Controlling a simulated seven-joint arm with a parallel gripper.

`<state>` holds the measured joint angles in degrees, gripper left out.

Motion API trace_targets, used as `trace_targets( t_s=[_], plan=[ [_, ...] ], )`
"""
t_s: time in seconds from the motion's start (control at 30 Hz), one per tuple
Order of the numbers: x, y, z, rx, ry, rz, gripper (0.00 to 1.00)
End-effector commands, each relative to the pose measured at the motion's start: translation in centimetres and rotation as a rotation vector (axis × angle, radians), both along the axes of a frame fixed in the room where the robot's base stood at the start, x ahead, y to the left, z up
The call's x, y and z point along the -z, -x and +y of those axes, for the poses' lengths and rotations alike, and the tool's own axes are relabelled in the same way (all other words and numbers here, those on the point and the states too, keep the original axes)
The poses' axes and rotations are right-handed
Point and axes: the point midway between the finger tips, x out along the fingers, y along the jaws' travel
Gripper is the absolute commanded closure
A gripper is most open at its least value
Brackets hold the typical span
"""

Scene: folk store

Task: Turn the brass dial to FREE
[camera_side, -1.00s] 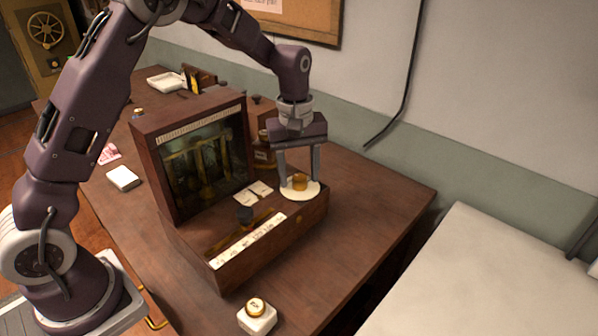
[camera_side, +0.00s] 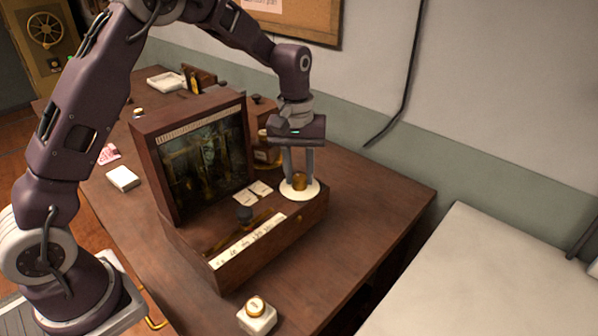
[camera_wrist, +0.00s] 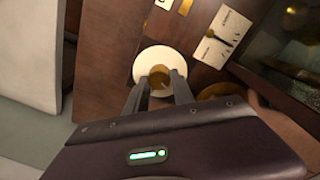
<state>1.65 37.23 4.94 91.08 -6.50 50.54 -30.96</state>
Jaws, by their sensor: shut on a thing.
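The brass dial (camera_side: 300,182) stands on a round white plate (camera_side: 313,191) at the right end of the wooden box's top (camera_side: 262,262). My gripper (camera_side: 299,179) points down over it, with its two fingers shut on the dial's sides. In the wrist view the dial (camera_wrist: 159,76) shows between the fingertips, on the white plate (camera_wrist: 143,66). Any markings on the plate are too small to read, so the dial's setting cannot be told.
A white block with a brass top (camera_side: 257,317) stands at the front. The table's right side is clear.

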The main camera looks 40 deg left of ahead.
Motion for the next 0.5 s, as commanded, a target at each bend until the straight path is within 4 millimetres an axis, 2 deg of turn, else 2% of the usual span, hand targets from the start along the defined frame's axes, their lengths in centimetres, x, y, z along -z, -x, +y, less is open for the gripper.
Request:
trace_targets(
  t_s=[0.5],
  plan=[
    [-0.09, -0.16, -0.10, 0.487, 0.002, -0.001, 1.00]
  ],
)
